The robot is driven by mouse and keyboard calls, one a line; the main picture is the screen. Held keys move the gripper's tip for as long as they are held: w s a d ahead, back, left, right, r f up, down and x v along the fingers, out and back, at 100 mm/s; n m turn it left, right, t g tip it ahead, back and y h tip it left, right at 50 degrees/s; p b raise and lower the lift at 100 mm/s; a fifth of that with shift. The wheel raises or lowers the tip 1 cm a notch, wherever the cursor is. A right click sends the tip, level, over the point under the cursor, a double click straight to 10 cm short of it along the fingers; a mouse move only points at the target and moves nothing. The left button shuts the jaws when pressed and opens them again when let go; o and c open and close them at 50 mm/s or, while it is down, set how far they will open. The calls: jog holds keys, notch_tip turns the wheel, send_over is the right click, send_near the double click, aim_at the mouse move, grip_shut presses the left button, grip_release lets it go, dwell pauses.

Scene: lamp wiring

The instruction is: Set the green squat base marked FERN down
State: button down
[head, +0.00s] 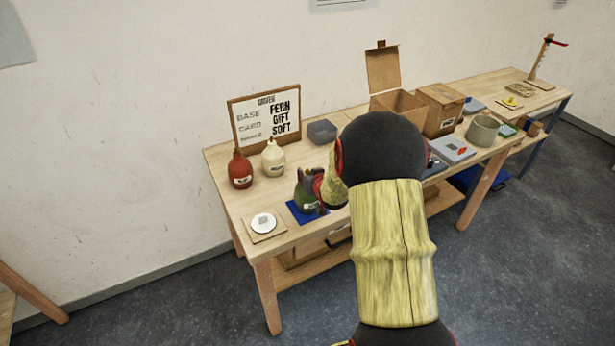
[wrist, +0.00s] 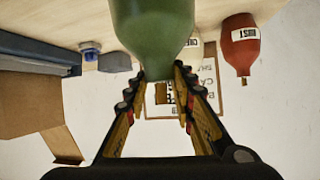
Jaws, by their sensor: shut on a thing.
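The green squat base (head: 303,200) is upright at the blue mat (head: 294,213) near the front edge of the bench. I cannot tell whether its underside touches the mat. Its small label is too small to read. My gripper (head: 317,182) is shut on its narrow neck from the right. In the wrist view, which is upside down, the green base (wrist: 155,25) fills the top middle, with its neck between the two fingers of my gripper (wrist: 165,78). My arm hides part of the bench to the right.
A red base (head: 240,170), marked RUST in the wrist view, and a cream base (head: 274,158) stand behind left. A white disc (head: 263,223) on a wooden plate lies left of the mat. An open carton (head: 398,103) stands farther right.

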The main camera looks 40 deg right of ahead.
jog(key=shift+d+r, duration=0.1)
jog(key=c, duration=1.6)
grip_release()
jog(key=shift+f, duration=0.2)
jog(key=shift+o, duration=0.5)
jog(key=shift+r, duration=0.15)
